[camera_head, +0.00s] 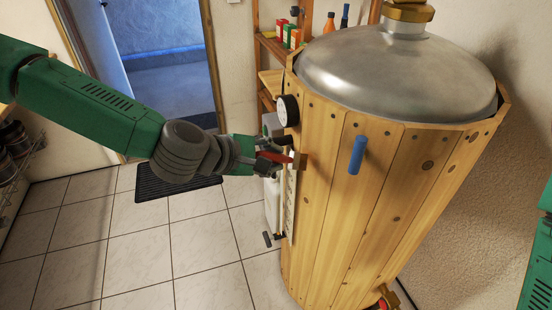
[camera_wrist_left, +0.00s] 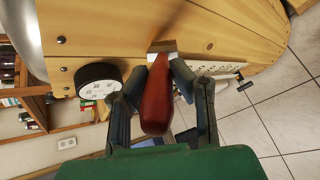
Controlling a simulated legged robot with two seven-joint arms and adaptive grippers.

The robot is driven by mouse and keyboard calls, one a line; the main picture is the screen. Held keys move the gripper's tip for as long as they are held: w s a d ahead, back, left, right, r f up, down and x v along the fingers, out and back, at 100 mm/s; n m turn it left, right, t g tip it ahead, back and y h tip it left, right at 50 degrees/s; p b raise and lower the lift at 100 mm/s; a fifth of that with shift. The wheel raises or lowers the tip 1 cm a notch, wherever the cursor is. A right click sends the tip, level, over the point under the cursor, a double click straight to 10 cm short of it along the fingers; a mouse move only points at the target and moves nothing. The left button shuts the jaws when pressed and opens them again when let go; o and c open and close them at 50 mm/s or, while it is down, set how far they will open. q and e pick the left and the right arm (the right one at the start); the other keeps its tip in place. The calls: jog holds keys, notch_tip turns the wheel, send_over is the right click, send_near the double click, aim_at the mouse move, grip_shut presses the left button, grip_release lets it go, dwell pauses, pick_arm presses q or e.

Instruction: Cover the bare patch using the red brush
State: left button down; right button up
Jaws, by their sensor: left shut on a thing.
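The red brush (camera_wrist_left: 157,100) is in my left gripper (camera_wrist_left: 161,72), its red handle lying between the two fingers in the left wrist view. In the head view the brush (camera_head: 276,156) points right, and its pale head is at the left side of the wooden-clad tank (camera_head: 335,210). I cannot tell whether the head touches the wood. My left gripper (camera_head: 283,159) is shut on the handle beside the tank. I cannot make out a clear bare patch on the planks. My right gripper is out of view; only part of that green arm shows at the right edge.
A round gauge (camera_head: 287,110) sticks out of the tank just above my left gripper, near a pale dotted panel (camera_head: 290,195). A blue handle-like piece (camera_head: 357,155) is on the tank front. Shelves (camera_head: 272,48) stand behind.

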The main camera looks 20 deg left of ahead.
pick_arm(q)
jog(key=shift+w+a, duration=0.4)
jog(key=shift+a, duration=0.1)
jog(key=shift+s+d, duration=0.75)
jog(key=shift+d, duration=0.25)
jog(key=shift+w+a, duration=0.4)
jog(key=shift+a, duration=0.1)
jog(key=shift+r, duration=0.15)
jog(key=shift+a+r+p, duration=0.15)
jog(key=shift+r+p, duration=1.05)
jog(key=shift+r, duration=0.25)
jog(key=shift+w, duration=0.1)
